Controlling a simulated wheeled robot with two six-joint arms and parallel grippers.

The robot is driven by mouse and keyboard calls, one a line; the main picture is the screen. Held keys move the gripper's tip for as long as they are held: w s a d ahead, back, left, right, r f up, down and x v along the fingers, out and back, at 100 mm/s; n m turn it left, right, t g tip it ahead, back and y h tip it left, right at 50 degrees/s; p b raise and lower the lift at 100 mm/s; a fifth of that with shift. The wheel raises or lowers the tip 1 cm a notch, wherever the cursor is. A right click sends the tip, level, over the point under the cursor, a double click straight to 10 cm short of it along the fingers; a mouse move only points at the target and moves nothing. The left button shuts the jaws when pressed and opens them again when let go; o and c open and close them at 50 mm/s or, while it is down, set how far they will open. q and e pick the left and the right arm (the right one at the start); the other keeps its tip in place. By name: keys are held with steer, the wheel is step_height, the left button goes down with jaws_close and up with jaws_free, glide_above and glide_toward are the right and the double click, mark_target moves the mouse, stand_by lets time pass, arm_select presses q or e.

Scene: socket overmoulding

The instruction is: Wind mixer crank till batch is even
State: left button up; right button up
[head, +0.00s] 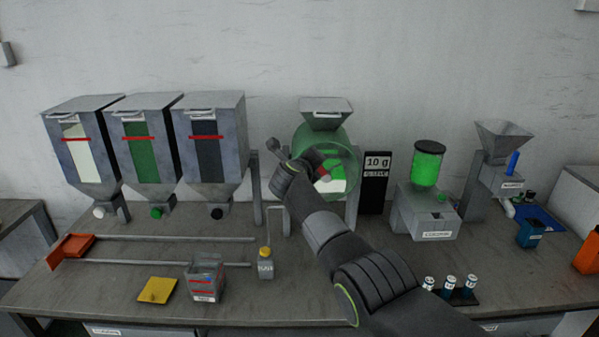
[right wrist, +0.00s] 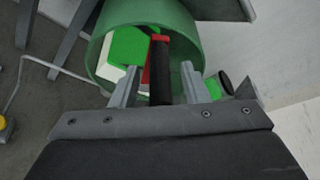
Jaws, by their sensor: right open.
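The mixer is a green drum (head: 345,157) under a grey hopper (head: 326,112) in the head view. Behind its clear front lie bright green and white portions, in separate patches. The crank is red with a dark handle; its red part shows in the head view (head: 324,172), and the dark handle (right wrist: 161,75) shows in the right wrist view. My right gripper (right wrist: 164,82) is open, with its two fingers on either side of the dark handle. I cannot tell whether they touch it. My right arm hides part of the drum in the head view. My left gripper is not in view.
Three hoppers with white, green (head: 140,152) and dark contents stand at the left. A display reading 10 g (head: 377,163), a colour doser (head: 428,165) and a grinder-like machine (head: 497,146) stand right of the mixer. A clear bin (head: 206,274) and a yellow plate (head: 158,290) are in front.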

steer(key=shift+p+v, duration=0.5)
steer(key=shift+v, duration=0.7)
steer(key=b+v, duration=1.4)
steer(key=b, duration=0.4)
steer(key=shift+s, duration=0.2)
steer(key=shift+d+r, duration=0.15)
